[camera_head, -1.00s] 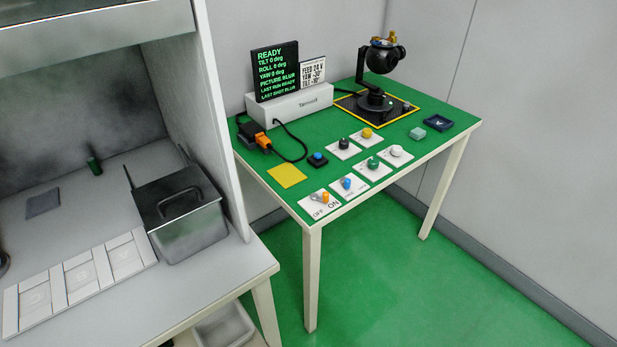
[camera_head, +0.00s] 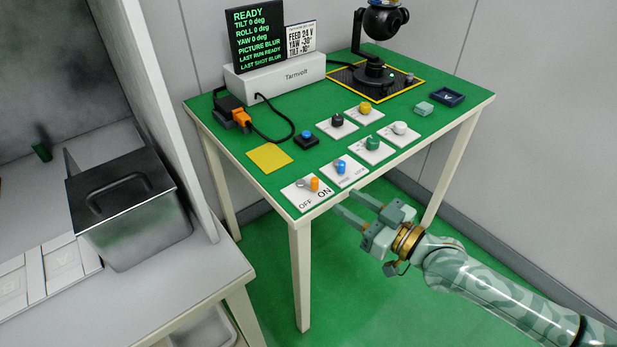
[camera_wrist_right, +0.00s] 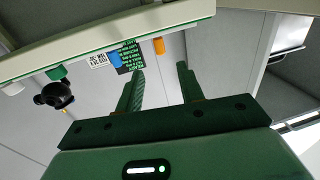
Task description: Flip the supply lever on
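The supply lever (camera_head: 314,184) has an orange grip beside a grey round part, on a white plate (camera_head: 297,197) marked OFF and ON at the green table's front corner. The orange grip is on the ON side of the grey part; I cannot tell the lever's exact setting. In the right wrist view the orange grip (camera_wrist_right: 159,46) hangs past the table edge, beyond my fingers. My right gripper (camera_head: 351,203) is open and empty, off the table's front edge, right of the lever and apart from it. My left gripper is not in view.
A blue-knobbed control (camera_head: 341,167) stands just right of the lever, with several other knobs behind. A display (camera_head: 258,45) reads READY, beside a card (camera_head: 301,40) reading FEED 24 V. A yellow square (camera_head: 270,157) lies behind left. A metal bin (camera_head: 135,220) is at left.

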